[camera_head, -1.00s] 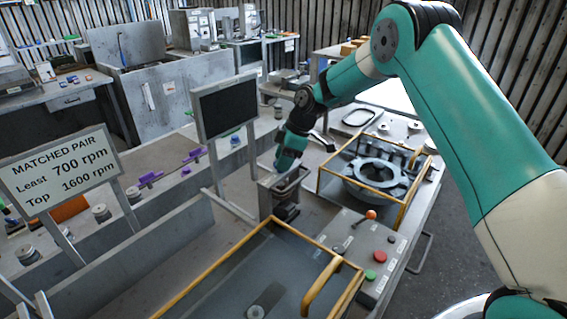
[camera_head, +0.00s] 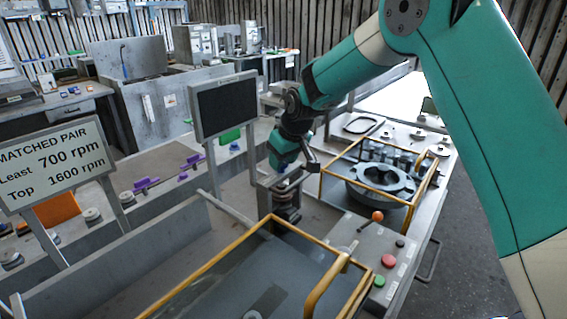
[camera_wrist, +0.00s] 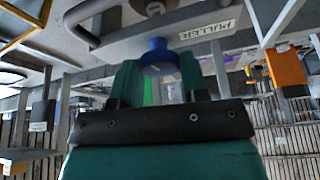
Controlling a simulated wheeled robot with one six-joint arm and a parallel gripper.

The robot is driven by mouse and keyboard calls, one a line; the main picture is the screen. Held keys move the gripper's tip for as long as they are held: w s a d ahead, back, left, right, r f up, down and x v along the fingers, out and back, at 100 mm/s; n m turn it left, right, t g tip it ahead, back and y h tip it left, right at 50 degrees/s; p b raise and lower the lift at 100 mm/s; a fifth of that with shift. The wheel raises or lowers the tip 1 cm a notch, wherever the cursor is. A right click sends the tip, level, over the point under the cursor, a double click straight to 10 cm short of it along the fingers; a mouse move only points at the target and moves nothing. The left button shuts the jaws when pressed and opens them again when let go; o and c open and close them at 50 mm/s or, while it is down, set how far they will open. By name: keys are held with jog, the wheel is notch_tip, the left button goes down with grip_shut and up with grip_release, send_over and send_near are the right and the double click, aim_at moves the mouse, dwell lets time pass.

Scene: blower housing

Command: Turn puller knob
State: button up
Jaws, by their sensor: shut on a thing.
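The blue puller knob (camera_wrist: 160,57) shows in the wrist view between my two green fingers, below a grey bracket with a label reading PULLER (camera_wrist: 208,29) upside down. My gripper (camera_wrist: 160,72) is shut on the knob. In the head view my gripper (camera_head: 284,160) is at the top of the grey puller (camera_head: 286,200), which stands on the bench behind the near yellow-edged guard. The knob is mostly hidden there by my gripper.
A yellow-framed guard around a round grey housing (camera_head: 380,184) stands right of the puller. A control box with an orange-tipped lever (camera_head: 377,216), red button (camera_head: 388,261) and green button (camera_head: 379,281) is in front. A dark screen (camera_head: 224,107) stands close on the left.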

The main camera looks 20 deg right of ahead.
jog(key=m+h, duration=0.1)
jog(key=m, duration=0.3)
jog(key=shift+a+m+h+b, duration=0.15)
jog(key=shift+m+h+b, duration=0.15)
jog(key=shift+h+b, duration=0.1)
jog(key=shift+a+r+m+h, duration=0.1)
jog(key=shift+m+h, duration=0.6)
jog(key=shift+m, duration=1.3)
jog(key=o, duration=0.9)
jog(key=shift+o, duration=0.2)
jog(key=b+v, duration=0.2)
jog(key=v, duration=1.5)
jog(key=shift+a+b, duration=0.2)
jog(key=shift+b, duration=0.1)
jog(key=shift+s+r, duration=0.1)
jog(key=shift+r, duration=0.05)
